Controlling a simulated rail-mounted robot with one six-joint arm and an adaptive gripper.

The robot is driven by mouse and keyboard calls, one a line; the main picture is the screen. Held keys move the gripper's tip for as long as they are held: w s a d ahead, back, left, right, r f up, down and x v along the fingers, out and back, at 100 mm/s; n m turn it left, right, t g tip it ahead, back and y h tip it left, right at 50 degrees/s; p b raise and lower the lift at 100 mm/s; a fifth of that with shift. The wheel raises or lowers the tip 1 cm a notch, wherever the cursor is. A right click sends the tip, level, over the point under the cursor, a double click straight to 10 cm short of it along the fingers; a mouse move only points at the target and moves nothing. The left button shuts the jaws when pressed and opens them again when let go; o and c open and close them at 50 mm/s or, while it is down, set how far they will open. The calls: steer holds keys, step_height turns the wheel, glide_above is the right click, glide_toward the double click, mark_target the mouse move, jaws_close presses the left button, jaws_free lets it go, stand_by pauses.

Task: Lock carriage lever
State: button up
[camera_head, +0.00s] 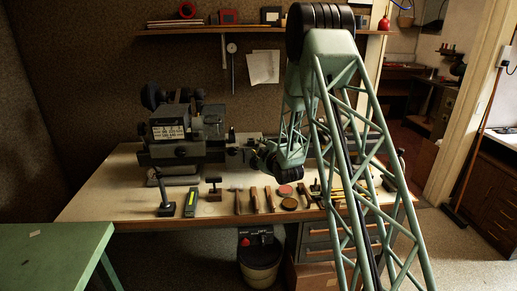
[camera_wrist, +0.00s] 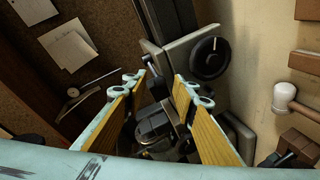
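A dark grey lathe-like machine (camera_head: 178,150) stands on the bench, left of my arm. My gripper (camera_head: 250,152) is at the machine's right end, small and partly hidden by my wrist. In the wrist view my gripper (camera_wrist: 166,76) has two yellow-padded fingers standing apart, with a visible gap. Dark machine parts (camera_wrist: 152,125) show between and beyond the fingers; I cannot tell whether they touch. A black round handwheel (camera_wrist: 210,58) sits on a grey plate just past the right finger. I cannot clearly pick out the carriage lever; fingers and shadow may hide it.
Hand tools, including a wooden-handled one (camera_head: 254,200), and a round pink tin (camera_head: 285,190) line the bench's front edge (camera_head: 130,223). A white-headed mallet (camera_wrist: 284,97) lies right of the gripper. A shelf (camera_head: 250,30) hangs behind. A green table (camera_head: 50,255) stands front left.

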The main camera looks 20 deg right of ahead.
stand_by(0.3)
jaws_close()
